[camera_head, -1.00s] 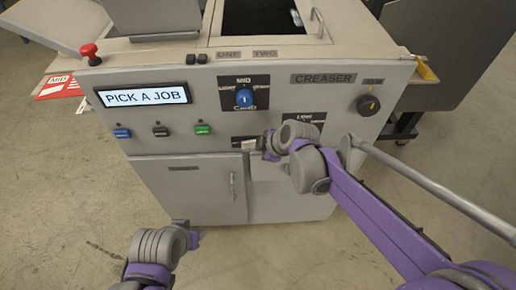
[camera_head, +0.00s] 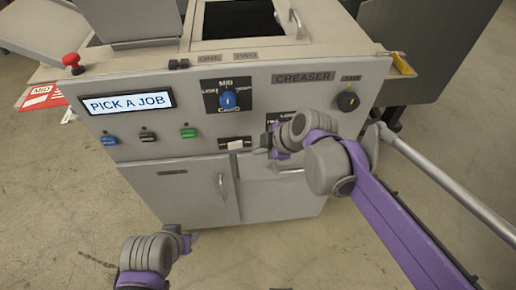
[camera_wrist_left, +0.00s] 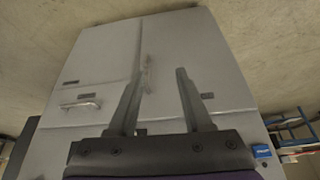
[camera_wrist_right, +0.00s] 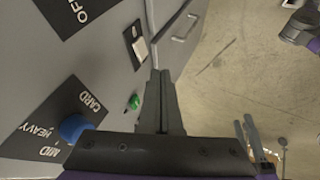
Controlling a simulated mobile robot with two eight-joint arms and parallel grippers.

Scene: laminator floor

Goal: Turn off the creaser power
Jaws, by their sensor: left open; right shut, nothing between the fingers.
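The grey creaser (camera_head: 190,75) stands ahead, with its CREASER nameplate (camera_head: 303,77) at the upper right of the panel. Its display (camera_head: 127,102) is lit and reads PICK A JOB. A small pale switch plate (camera_head: 235,144) sits low in the middle; a pale plate with a dark part (camera_wrist_right: 137,45) shows in the right wrist view, near a black label reading OFF (camera_wrist_right: 72,12). My right gripper (camera_head: 268,146) is shut and empty in front of the lower panel; it partly hides a black label. Its fingers (camera_wrist_right: 162,75) show no clear contact. My left gripper (camera_wrist_left: 158,75) is open and empty, facing the cabinet doors.
A blue selector knob (camera_head: 227,100), a black knob (camera_head: 348,101), a green button (camera_head: 188,132) and a red mushroom button (camera_head: 72,62) are on the machine. A door handle (camera_head: 222,186) sticks out below. The floor in front is clear.

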